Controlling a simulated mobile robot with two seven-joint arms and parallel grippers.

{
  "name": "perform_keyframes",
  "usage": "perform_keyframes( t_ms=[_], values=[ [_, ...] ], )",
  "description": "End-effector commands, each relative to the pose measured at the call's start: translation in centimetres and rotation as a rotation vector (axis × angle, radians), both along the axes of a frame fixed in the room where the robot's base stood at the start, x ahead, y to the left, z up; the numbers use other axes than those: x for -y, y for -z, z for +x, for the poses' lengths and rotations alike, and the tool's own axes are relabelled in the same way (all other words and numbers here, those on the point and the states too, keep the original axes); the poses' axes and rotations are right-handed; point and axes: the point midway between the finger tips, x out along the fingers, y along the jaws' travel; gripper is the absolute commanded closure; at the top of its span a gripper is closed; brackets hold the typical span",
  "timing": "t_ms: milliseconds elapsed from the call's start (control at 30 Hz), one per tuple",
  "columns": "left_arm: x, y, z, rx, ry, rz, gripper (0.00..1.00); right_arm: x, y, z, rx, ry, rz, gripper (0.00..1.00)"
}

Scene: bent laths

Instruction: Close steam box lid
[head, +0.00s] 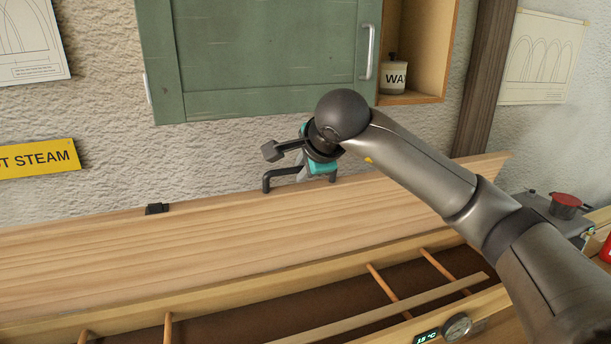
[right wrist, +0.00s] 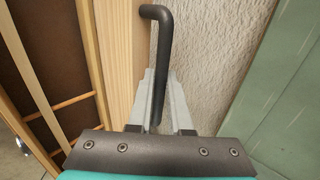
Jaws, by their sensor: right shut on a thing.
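The steam box lid (head: 190,250) is a long pale wooden board, standing open and leaning back toward the wall behind the box. A black bar handle (head: 267,181) is fixed near its upper edge and also shows in the right wrist view (right wrist: 163,50). My right gripper (head: 303,174) is shut on the handle, its grey fingers (right wrist: 158,105) on either side of the bar. My wrist hides part of the handle in the head view. The steam box (head: 250,287) is open below the lid. My left gripper is not in view.
Inside the box, a lath (head: 400,308) lies over wooden dowels (head: 388,287). A thermometer dial (head: 457,327) sits on the front. A green cabinet (head: 265,60) hangs above the lid.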

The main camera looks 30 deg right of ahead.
Motion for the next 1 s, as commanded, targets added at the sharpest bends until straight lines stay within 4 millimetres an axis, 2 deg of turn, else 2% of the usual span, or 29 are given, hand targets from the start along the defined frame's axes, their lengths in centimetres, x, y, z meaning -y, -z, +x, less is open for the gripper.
perform_keyframes(
  t_ms=[100, 200, 467, 800, 1000],
  values=[
    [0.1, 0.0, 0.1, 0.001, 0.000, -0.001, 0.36, -0.4, 0.7, -1.9, -0.007, 0.000, -0.005, 1.00],
    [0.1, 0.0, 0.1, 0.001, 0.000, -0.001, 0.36, -0.6, 1.0, -2.9, -0.009, -0.001, -0.004, 1.00],
    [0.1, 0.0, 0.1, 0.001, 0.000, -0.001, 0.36, -1.0, 1.7, -4.4, -0.010, 0.001, -0.004, 1.00],
    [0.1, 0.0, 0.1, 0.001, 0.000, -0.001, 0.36, -2.0, 4.2, -9.0, -0.015, 0.001, -0.006, 1.00],
    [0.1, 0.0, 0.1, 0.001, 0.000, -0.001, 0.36, -2.3, 4.7, -10.0, -0.011, 0.002, -0.002, 1.00]
  ],
)
